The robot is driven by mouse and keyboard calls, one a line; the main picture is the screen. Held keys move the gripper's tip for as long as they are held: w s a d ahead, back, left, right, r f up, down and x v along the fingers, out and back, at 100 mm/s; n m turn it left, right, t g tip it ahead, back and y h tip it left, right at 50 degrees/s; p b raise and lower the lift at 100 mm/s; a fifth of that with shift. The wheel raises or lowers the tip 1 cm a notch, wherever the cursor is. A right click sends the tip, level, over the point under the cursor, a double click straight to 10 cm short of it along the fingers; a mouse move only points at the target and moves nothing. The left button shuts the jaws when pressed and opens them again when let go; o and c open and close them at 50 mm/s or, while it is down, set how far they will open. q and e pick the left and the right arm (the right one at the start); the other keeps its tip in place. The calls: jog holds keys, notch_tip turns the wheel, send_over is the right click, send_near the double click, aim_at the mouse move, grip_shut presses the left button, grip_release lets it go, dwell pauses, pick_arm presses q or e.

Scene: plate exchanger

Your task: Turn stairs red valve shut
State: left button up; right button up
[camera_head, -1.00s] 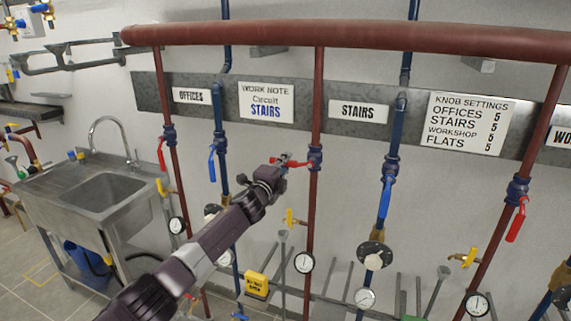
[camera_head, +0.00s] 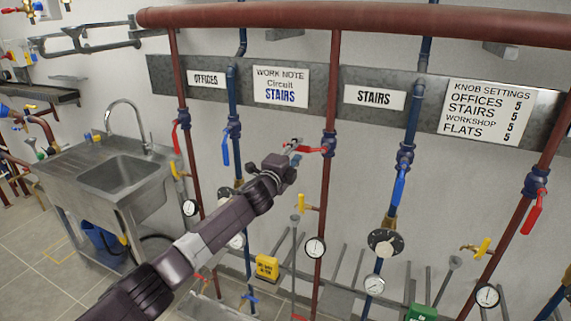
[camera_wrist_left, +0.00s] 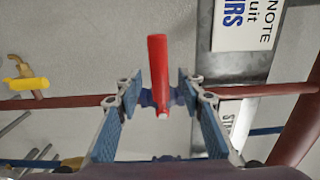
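The stairs red valve (camera_head: 329,143) sits on the red pipe between the work note and the STAIRS sign. Its red handle (camera_head: 312,149) points left, across the pipe. My left gripper (camera_head: 293,148) is at the free end of this handle. In the left wrist view the red handle (camera_wrist_left: 159,75) stands between the two spread fingers (camera_wrist_left: 162,112), with a gap on each side. The gripper is open there and the valve body (camera_wrist_left: 150,98) is partly hidden behind the handle. My right gripper is not in view.
A blue-handled valve (camera_head: 225,148) on the blue pipe is just left of my gripper. Another blue handle (camera_head: 398,188) hangs at the right. A yellow tap (camera_head: 308,208) and a gauge (camera_head: 315,247) are below on the same red pipe. A sink (camera_head: 112,180) stands at the left.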

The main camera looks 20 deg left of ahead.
pick_arm(q)
jog(key=s, duration=0.9)
jog(key=shift+a, duration=0.15)
jog(key=s+a+f+n+g+b, duration=0.15)
jog(key=s+f, duration=0.25)
jog(key=f, duration=1)
jog(key=s+a+f+n+g+y, duration=0.1)
jog(key=s+f+n+g, duration=0.2)
jog(key=f, duration=1)
jog(key=s+a+f+n+g+b, duration=0.1)
jog(key=s+f+n+g, duration=0.2)
jog(key=f, duration=1.1)
jog(key=s+d+f+n+g+b, duration=0.1)
jog(key=s+d+f+n+g, duration=0.15)
jog(key=s+f, duration=1.6)
jog(key=s+d+f+n+g, duration=0.2)
jog(key=s+f, duration=0.4)
jog(key=s, duration=0.7)
jog(key=s+d+f+n+g+b, duration=0.1)
jog(key=s+f, duration=0.5)
jog(key=s, duration=0.7)
jog(key=s+d+f+n+g, duration=0.3)
jog(key=s+f, duration=0.3)
jog(key=s, duration=0.7)
jog(key=shift+s+d+f+g+b, duration=0.2)
jog(key=shift+s+g+b, duration=0.15)
jog(key=shift+g, duration=0.15)
